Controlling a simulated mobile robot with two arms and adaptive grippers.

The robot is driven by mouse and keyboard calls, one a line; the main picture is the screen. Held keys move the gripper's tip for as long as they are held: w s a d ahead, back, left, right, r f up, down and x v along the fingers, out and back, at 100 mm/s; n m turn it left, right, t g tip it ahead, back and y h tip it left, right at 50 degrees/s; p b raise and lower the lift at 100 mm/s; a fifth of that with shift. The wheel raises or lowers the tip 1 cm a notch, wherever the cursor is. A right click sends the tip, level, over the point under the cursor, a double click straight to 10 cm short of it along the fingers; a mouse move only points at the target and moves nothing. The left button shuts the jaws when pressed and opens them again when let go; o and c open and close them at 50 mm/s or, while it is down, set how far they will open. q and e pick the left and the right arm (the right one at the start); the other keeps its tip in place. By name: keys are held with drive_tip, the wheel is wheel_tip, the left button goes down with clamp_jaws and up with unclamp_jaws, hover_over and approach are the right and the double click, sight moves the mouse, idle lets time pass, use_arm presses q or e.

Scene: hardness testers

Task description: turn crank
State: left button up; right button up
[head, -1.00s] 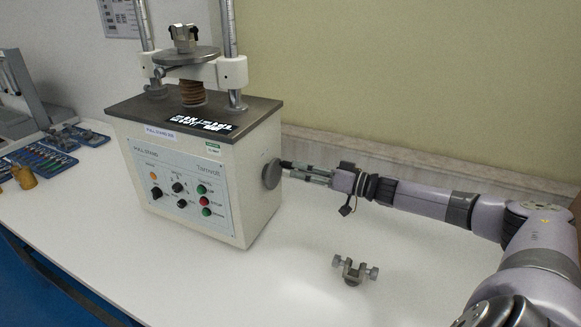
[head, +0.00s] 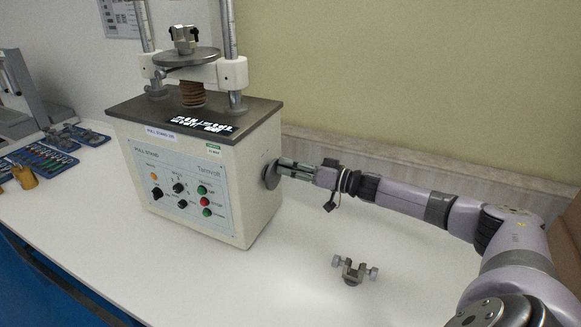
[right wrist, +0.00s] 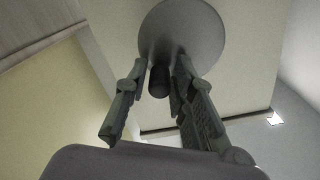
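The crank is a round grey disc (head: 270,174) on the right side wall of the white pull-stand machine (head: 215,185). In the right wrist view the disc (right wrist: 185,28) fills the top middle, and a short dark handle (right wrist: 158,82) sticks out from it. My right gripper (head: 281,168) is at the disc. In the right wrist view its two fingers (right wrist: 160,70) stand apart, one on each side of the handle, with narrow gaps beside it, so it looks open. The tips are close to the disc; contact is unclear. My left gripper is not in view.
A small metal clamp (head: 354,270) lies on the white table (head: 290,285) in front of my right arm. A blue tool tray (head: 45,155) and a brass piece (head: 24,176) are at the left. The wall stands behind my right arm. The table's front right is otherwise clear.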

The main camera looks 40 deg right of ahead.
clamp_jaws()
drive_tip(key=shift+r, duration=0.1)
drive_tip(key=n, duration=0.1)
drive_tip(key=n+p, duration=0.1)
drive_tip(key=shift+s+a+r+n, duration=0.15)
drive_tip(key=shift+a+r+n, duration=0.15)
drive_tip(key=shift+n, duration=0.1)
drive_tip(key=shift+s+a+r+n+p, duration=0.1)
drive_tip(key=shift+a+r+n+p, duration=0.15)
drive_tip(key=shift+n, duration=0.8)
drive_tip(key=shift+s+a+n+p, duration=0.15)
drive_tip(key=shift+n+p, duration=0.15)
drive_tip(key=shift+n, duration=0.75)
drive_tip(key=shift+o, duration=2)
unclamp_jaws()
